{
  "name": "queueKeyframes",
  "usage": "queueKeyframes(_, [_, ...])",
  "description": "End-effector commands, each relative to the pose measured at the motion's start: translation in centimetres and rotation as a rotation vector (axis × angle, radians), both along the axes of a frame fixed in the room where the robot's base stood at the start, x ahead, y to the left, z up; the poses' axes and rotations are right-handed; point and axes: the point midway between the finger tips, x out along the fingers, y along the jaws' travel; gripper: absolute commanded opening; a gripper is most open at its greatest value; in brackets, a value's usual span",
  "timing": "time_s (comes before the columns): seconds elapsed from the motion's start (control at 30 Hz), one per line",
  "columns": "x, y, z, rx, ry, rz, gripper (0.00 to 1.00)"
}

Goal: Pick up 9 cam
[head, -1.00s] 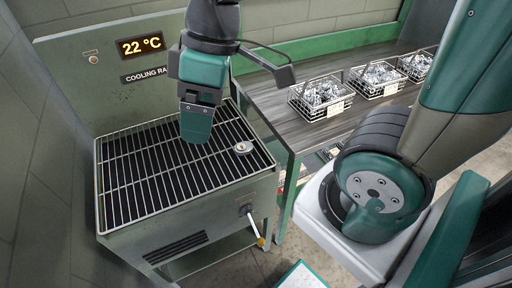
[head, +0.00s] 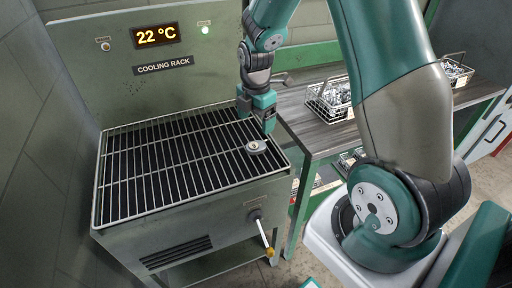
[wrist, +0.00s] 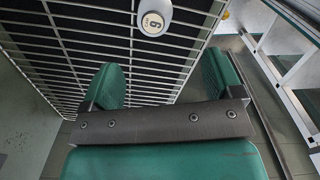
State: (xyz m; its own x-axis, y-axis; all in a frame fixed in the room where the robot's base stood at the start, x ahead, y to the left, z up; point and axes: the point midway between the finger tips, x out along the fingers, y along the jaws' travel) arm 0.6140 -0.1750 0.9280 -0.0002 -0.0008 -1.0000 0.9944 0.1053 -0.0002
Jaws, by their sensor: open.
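The cam (head: 256,147) is a small round pale-grey part lying on the wire grid of the cooling rack (head: 150,215), near its right edge. In the wrist view the cam (wrist: 155,18) shows at the top edge, partly cut off, with a pale label whose figure reads as a 9 or a 6. My gripper (head: 268,118) is above the rack's right side, just behind and above the cam and apart from it. In the wrist view its two green fingers (wrist: 162,80) are spread with nothing between them.
A panel with a 22 °C display (head: 158,36) and a lit green lamp (head: 205,30) stands behind the rack. A yellow-tipped lever (head: 264,235) sticks out in front. A wire basket of metal parts (head: 330,98) stands on the bench to the right. The grid's left side is clear.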

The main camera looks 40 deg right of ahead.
Motion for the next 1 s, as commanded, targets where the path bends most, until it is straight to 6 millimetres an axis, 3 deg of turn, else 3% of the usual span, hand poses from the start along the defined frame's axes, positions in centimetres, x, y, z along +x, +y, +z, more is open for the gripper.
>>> queueKeyframes(0.2, [0.0, 0.1, -4.0, 0.002, 0.003, 0.0, 0.86])
queueKeyframes(0.47, [0.2, 0.0, -5.9, 0.001, 0.002, 0.0, 0.86])
queueKeyframes(0.7, [0.7, -0.2, -9.3, 0.002, 0.003, -0.001, 0.86])
queueKeyframes(1.0, [0.8, -0.2, -10.1, 0.001, -0.001, -0.001, 0.86])
